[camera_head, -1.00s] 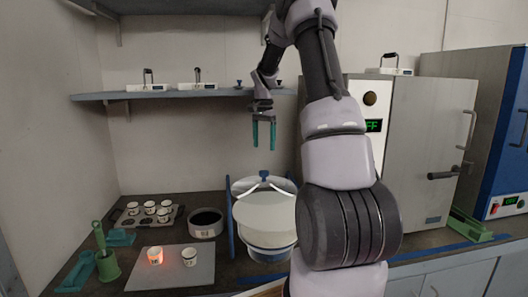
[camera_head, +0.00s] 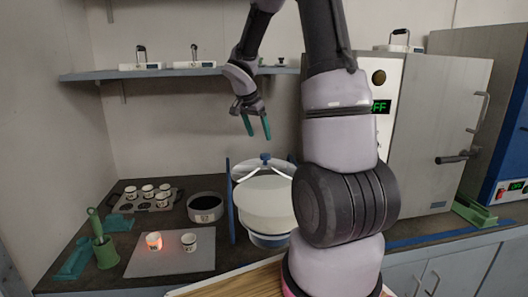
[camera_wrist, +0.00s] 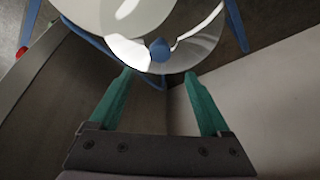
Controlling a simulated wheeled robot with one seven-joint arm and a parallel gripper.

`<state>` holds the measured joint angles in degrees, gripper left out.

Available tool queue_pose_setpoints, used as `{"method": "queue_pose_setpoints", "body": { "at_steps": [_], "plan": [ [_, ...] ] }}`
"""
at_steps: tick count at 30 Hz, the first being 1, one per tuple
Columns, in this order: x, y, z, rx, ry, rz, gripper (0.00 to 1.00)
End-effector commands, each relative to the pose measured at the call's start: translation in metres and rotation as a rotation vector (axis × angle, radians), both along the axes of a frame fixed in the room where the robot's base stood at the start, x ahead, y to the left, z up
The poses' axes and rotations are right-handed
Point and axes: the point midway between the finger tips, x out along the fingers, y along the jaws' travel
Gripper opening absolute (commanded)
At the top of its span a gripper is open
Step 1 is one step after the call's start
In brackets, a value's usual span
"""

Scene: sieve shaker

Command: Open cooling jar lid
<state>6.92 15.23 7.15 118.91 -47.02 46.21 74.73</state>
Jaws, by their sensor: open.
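The cooling jar (camera_head: 268,226) is a large pale round vessel in a blue frame on the counter. Its clear lid (camera_head: 247,168) is on it, topped by a blue knob (camera_head: 265,158). The knob also shows in the wrist view (camera_wrist: 160,50), top centre, with the clear lid (camera_wrist: 195,50) around it. My gripper (camera_head: 258,135) is above the jar, tilted, with its two teal fingers apart and nothing between them. In the wrist view, my gripper (camera_wrist: 157,72) has its fingertips just short of the knob, one to either side. Contact is not visible.
Left of the jar are a dark pot (camera_head: 206,208), a rack of white crucibles (camera_head: 128,206) and a grey mat (camera_head: 170,264) with a glowing crucible (camera_head: 154,241) and a plain one (camera_head: 189,242). A wall shelf (camera_head: 180,71) is behind. A grey oven (camera_head: 435,130) stands right.

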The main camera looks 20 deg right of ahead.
Motion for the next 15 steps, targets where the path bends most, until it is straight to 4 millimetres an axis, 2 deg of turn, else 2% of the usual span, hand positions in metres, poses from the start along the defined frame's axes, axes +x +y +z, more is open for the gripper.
{"method": "queue_pose_setpoints", "body": {
  "at_steps": [9,15],
  "plan": [
    [0.01,-0.021,-0.057,0.002,0.006,-0.003,0.81],
    [0.015,-0.029,-0.08,0.001,0.004,-0.002,0.81]
  ]
}}
